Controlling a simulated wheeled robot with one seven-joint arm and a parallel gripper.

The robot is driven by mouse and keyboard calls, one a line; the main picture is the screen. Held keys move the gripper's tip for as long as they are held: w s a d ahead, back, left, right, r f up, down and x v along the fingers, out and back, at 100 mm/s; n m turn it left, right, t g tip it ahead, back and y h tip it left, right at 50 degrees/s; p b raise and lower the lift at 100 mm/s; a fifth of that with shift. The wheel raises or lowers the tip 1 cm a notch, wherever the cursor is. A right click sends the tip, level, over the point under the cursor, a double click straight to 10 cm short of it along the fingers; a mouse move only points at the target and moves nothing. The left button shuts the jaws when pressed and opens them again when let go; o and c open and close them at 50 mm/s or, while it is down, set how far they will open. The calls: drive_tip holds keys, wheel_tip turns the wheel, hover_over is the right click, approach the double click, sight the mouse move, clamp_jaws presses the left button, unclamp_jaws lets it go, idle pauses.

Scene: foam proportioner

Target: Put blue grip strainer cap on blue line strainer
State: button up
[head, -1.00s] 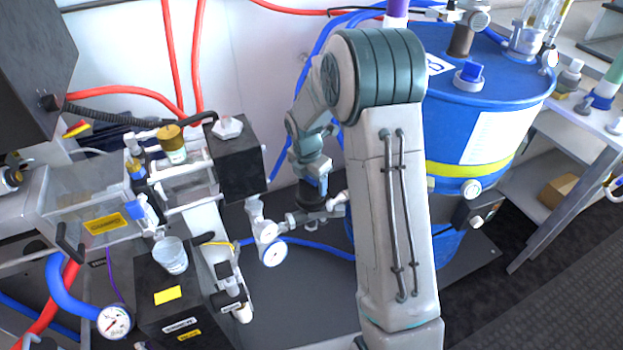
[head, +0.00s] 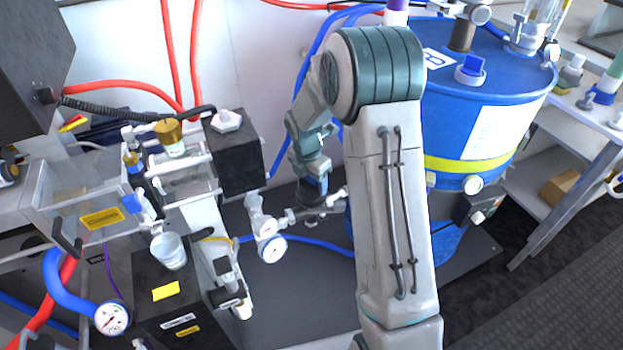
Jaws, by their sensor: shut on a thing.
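My gripper (head: 313,180) hangs down at the end of my arm, between the white wall and the blue drum. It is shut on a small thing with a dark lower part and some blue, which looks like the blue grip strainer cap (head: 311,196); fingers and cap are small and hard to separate. Just below is a grey pipe fitting (head: 311,217), which appears to be the blue line strainer, joined to the pipework beside the drum. The cap's lower end is at or just above this fitting; I cannot tell whether they touch or whether the cap is tilted.
The blue drum (head: 480,125) with a yellow band stands to the right. A pressure gauge (head: 272,249) and a valve sit left of the fitting. A black block (head: 234,160) and a clear tank (head: 85,203) are further left. A blue hose (head: 318,244) runs along the dark base.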

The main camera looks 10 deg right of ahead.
sight(307, 183)
drive_tip(key=shift+f, duration=0.25)
drive_tip(key=o, duration=1.1)
drive_tip(key=shift+o, duration=0.2)
drive_tip(key=shift+r, duration=0.1)
wheel_tip(307, 183, up, 14)
drive_tip(key=a+p, duration=0.1)
drive_tip(key=p, duration=0.1)
drive_tip(key=shift+s+a, duration=0.2)
drive_tip(key=shift+s, duration=0.25)
